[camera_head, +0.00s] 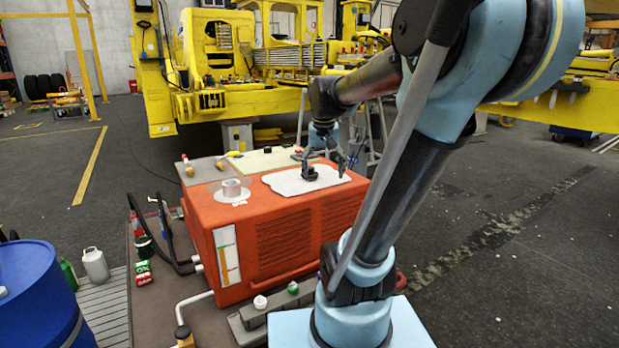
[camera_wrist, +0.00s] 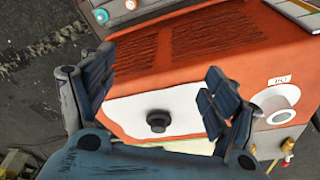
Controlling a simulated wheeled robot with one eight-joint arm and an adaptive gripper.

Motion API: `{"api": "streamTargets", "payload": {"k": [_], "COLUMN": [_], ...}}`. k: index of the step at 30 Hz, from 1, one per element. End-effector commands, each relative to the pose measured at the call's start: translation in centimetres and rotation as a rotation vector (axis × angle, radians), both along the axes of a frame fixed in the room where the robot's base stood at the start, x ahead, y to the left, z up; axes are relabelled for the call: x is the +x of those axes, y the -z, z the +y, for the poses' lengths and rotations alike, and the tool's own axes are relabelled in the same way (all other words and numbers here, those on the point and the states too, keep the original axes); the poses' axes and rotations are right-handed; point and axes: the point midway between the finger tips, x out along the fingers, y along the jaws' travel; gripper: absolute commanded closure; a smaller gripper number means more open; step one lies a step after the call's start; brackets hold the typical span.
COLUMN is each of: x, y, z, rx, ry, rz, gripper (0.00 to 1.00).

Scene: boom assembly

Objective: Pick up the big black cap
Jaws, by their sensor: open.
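The big black cap (camera_head: 310,175) sits on a white sheet (camera_head: 290,187) on top of the orange box. In the wrist view the cap (camera_wrist: 157,121) is a round black knob on the same white sheet (camera_wrist: 130,108), between and below my two fingers. My gripper (camera_head: 323,162) is above the box top, close to the cap. In the wrist view my gripper (camera_wrist: 160,80) is open with its fingers wide apart and nothing between the pads. In the head view one finger overlaps the cap, so the exact gap is hard to tell.
A blue barrel (camera_head: 38,295) stands at the far left. Yellow machinery (camera_head: 240,95) is behind.

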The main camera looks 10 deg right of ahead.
Motion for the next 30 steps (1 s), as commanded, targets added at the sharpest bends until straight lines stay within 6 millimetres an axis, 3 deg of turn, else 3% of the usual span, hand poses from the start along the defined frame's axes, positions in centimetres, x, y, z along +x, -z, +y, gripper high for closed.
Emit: {"api": "streamTargets", "payload": {"k": [6,15,21,26,30], "x": [7.5,17.2,21.0,22.1,22.6], "y": [-3.6,-6.5,-7.2,-6.9,-5.2], "z": [0.2,1.0,1.3,1.4,1.2], "rx": [-0.001,-0.001,-0.001,-0.001,-0.001], "ry": [0.07,0.161,0.198,0.209,0.21], "rz": [-0.013,-0.034,-0.043,-0.046,-0.046], "gripper": [0.2,0.2,0.2,0.2,0.2]}}
